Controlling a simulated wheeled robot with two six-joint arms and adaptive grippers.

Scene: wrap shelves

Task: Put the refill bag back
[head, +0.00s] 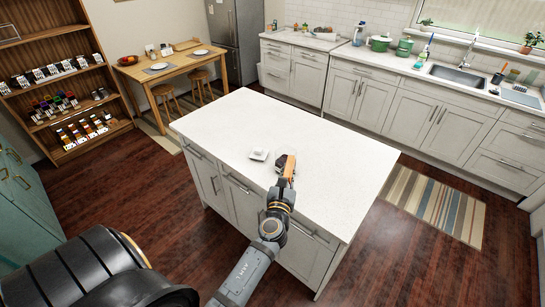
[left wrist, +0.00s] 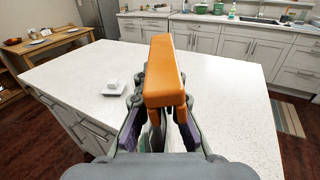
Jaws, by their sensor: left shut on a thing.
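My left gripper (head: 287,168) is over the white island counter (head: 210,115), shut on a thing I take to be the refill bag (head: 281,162). Only a small dark, brownish part of it shows beside the orange part of the gripper. I cannot tell whether the bag touches the counter. My right gripper is not in view.
A small white dish (head: 258,155) with a white item is left of the gripper on the counter; it also shows in the left wrist view (left wrist: 113,88). A wooden shelf unit (head: 60,87) with several rows of small packs stands at far left. The counter is otherwise clear.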

